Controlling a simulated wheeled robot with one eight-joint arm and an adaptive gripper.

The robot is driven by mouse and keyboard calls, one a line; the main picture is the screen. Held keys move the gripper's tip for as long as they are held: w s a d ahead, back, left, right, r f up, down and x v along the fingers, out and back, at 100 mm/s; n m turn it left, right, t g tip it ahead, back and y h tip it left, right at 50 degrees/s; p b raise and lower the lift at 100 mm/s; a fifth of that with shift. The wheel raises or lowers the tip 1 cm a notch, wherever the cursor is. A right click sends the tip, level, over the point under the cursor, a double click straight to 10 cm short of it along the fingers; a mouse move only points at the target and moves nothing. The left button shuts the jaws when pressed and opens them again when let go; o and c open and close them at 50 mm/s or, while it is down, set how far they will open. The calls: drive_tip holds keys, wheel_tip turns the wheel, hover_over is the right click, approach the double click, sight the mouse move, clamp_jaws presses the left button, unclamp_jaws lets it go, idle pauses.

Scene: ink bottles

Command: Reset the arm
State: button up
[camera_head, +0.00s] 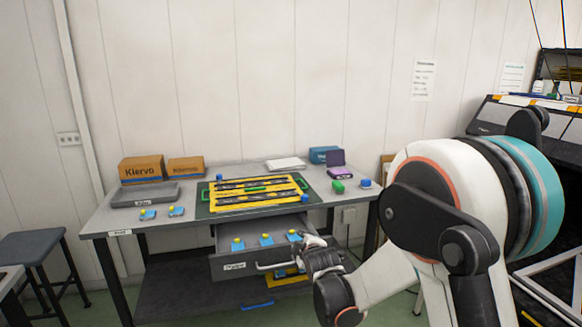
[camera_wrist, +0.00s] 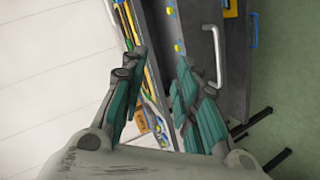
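My gripper (camera_head: 322,256) is at the right front corner of the open drawer (camera_head: 228,268), near the desk's front edge. In the wrist view my gripper (camera_wrist: 160,75) has its two green-padded fingers apart, with nothing visibly held between them. The drawer holds several blue items with yellow tops, such as a left one (camera_head: 238,245) and a middle one (camera_head: 266,240). The drawer's silver handle (camera_wrist: 216,55) shows just beyond the right finger in the wrist view. I cannot tell whether my gripper touches the drawer.
The desk (camera_head: 110,219) carries a yellow-framed tray (camera_head: 250,207), two blue items with yellow tops at left, cardboard boxes (camera_head: 142,168), a green item (camera_head: 338,187) and a blue item (camera_head: 365,183). A stool (camera_head: 32,240) stands left. A dark machine (camera_head: 545,120) stands right.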

drive_tip(key=s+d+r+m+g+h, duration=0.15)
drive_tip(key=s+d+r+m, duration=0.35)
drive_tip(key=s, duration=0.5)
drive_tip(key=s+d+r+m+g, duration=0.25)
drive_tip(key=s+d+r, duration=0.4)
drive_tip(key=s, duration=0.35)
drive_tip(key=s+d+f+m+g, duration=0.1)
drive_tip(key=s+d+m, duration=0.1)
drive_tip(key=s, duration=0.9)
drive_tip(key=s+d+f+m+g, duration=0.1)
drive_tip(key=s+d+m, duration=0.2)
drive_tip(key=s, duration=0.8)
drive_tip(key=shift+f+m+h, duration=0.15)
drive_tip(key=shift+m+h, duration=0.2)
drive_tip(key=shift+m, duration=0.9)
